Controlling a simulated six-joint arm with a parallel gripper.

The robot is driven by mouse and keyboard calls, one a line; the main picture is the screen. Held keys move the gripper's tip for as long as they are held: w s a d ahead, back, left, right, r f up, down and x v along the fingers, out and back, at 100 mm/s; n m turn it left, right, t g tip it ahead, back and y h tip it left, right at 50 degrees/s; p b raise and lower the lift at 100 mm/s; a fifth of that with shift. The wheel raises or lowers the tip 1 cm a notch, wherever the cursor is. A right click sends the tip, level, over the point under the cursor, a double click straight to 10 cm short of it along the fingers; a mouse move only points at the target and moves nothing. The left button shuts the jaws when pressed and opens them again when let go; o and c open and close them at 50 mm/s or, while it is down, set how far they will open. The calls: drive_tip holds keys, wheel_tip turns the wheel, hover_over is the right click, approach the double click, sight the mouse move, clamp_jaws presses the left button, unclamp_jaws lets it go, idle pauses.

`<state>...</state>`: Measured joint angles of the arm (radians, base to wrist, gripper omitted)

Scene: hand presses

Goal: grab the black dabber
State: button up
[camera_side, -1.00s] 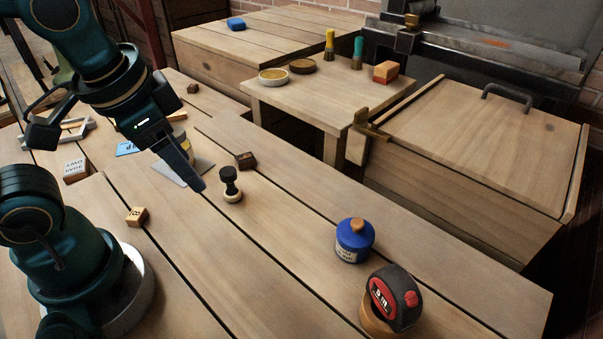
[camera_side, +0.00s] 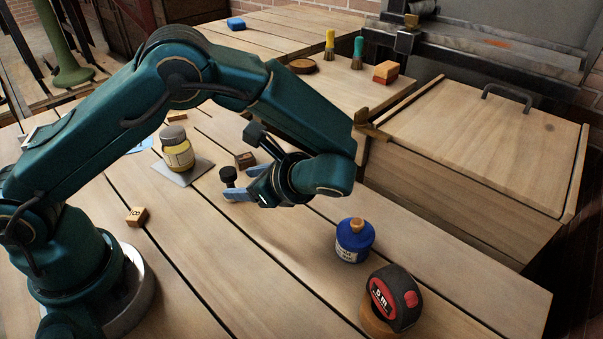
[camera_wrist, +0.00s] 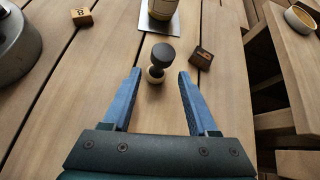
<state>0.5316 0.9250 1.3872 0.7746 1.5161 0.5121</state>
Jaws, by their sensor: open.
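The black dabber (camera_wrist: 163,56) stands upright on the wooden bench, with a round black top and a pale base. In the wrist view it is centred just ahead of my gripper (camera_wrist: 159,75), whose blue fingers are spread apart with its base near the gap between the tips. In the side view my gripper (camera_side: 231,187) is low over the bench from the right. There the black top of the dabber (camera_side: 228,174) shows, while its lower part is partly hidden by the fingers. The fingers hold nothing.
A dark wooden block (camera_wrist: 201,58) lies close to the right finger. A yellow jar (camera_side: 178,152) stands on a metal plate beyond the dabber. A small letter block (camera_side: 137,216), a blue bottle (camera_side: 354,241) and a tape measure (camera_side: 393,298) stand on the bench.

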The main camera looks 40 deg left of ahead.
sight(231, 185)
drive_tip(key=shift+f+m+y, duration=0.9)
drive_tip(key=shift+f+y, duration=0.05)
drive_tip(key=shift+y, duration=0.15)
drive_tip(key=shift+x, duration=2.6)
drive_tip(key=shift+s, duration=0.1)
clamp_jaws()
